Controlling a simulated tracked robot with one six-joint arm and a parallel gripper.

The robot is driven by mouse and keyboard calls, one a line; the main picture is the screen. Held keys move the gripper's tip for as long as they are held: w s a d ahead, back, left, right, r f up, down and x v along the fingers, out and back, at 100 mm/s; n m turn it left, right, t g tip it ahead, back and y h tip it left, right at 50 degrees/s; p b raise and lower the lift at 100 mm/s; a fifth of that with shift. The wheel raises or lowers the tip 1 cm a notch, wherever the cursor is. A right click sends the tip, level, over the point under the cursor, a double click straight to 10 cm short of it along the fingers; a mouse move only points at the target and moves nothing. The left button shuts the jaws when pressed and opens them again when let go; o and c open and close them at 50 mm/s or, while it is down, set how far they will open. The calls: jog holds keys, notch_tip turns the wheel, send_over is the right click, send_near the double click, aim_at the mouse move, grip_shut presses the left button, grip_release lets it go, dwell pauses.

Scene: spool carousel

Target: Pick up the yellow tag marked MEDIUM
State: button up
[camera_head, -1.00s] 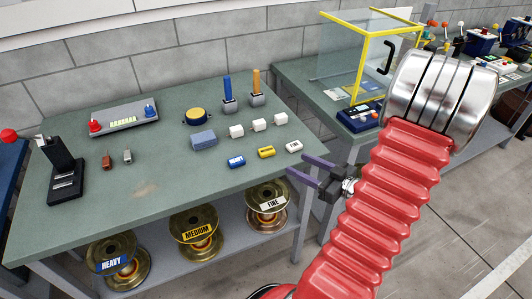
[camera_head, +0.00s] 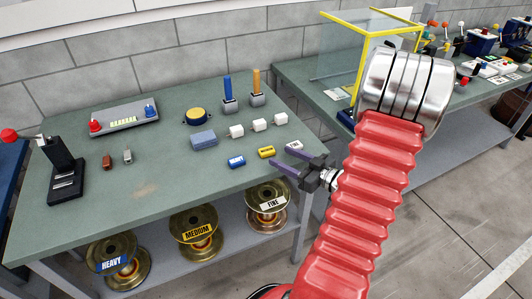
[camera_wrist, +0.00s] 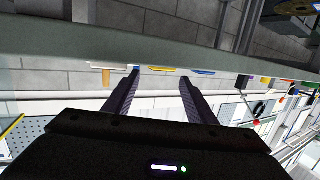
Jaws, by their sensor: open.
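The yellow tag marked MEDIUM (camera_head: 266,152) lies on the green-grey bench top near its front right edge, between a blue tag (camera_head: 236,161) and a white tag (camera_head: 294,145). My gripper (camera_head: 280,158) is open and empty, its purple fingers pointing left toward the yellow tag.
White blocks (camera_head: 259,125) and a blue-grey block (camera_head: 203,141) stand behind the tags. Brass spools labelled HEAVY (camera_head: 113,265), MEDIUM (camera_head: 198,233) and FINE (camera_head: 271,203) sit on the lower shelf. A yellow-framed clear case (camera_head: 362,50) stands on the right bench.

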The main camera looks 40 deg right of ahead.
aim_at(270, 152)
jog(key=shift+w+a+f, duration=0.15)
jog(key=shift+w, duration=0.7)
jog(key=shift+w+a+f, duration=0.1)
jog(key=shift+w+f, duration=0.1)
jog(key=shift+w, duration=0.65)
jog(key=shift+w+a+f, duration=0.15)
jog(key=shift+w, duration=0.7)
jog(key=c, duration=0.9)
